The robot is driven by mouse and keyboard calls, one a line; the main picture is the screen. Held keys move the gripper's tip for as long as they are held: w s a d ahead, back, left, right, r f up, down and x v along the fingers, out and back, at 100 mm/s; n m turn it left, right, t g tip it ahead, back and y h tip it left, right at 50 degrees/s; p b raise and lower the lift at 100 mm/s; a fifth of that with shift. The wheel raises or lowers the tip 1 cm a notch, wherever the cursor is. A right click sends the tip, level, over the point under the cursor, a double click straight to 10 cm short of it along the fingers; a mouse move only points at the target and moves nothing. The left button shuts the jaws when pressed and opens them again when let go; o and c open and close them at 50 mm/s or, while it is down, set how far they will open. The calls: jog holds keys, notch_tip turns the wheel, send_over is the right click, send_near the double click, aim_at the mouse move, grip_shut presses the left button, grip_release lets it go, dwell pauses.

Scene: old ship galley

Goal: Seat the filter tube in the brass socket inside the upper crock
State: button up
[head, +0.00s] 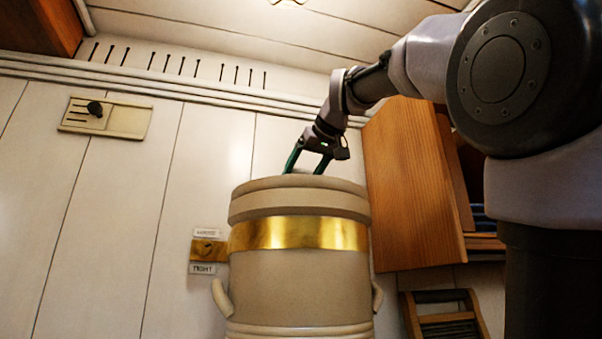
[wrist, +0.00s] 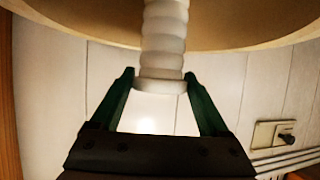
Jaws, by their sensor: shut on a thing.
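The upper crock (head: 298,268) is a tall beige vessel with a shiny brass band. My gripper (head: 304,170) points down at its top rim, its green fingers reaching the mouth's level. In the wrist view my gripper (wrist: 160,76) is shut on the filter tube (wrist: 164,35), a white ribbed tube with a wider collar at the held end. The tube runs away from the fingers, past the curved crock rim (wrist: 90,35) in that view; its far end is out of frame. The crock's inside and the brass socket are hidden in both views.
A wooden cabinet with an open door (head: 412,190) stands right of the crock, close to my arm. A small brass plate with labels (head: 208,250) is on the white plank wall. A slatted wooden rack (head: 445,315) is at lower right.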

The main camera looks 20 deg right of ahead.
jog(key=shift+f, duration=1.8)
jog(key=o, duration=1.4)
jog(key=shift+s, duration=0.1)
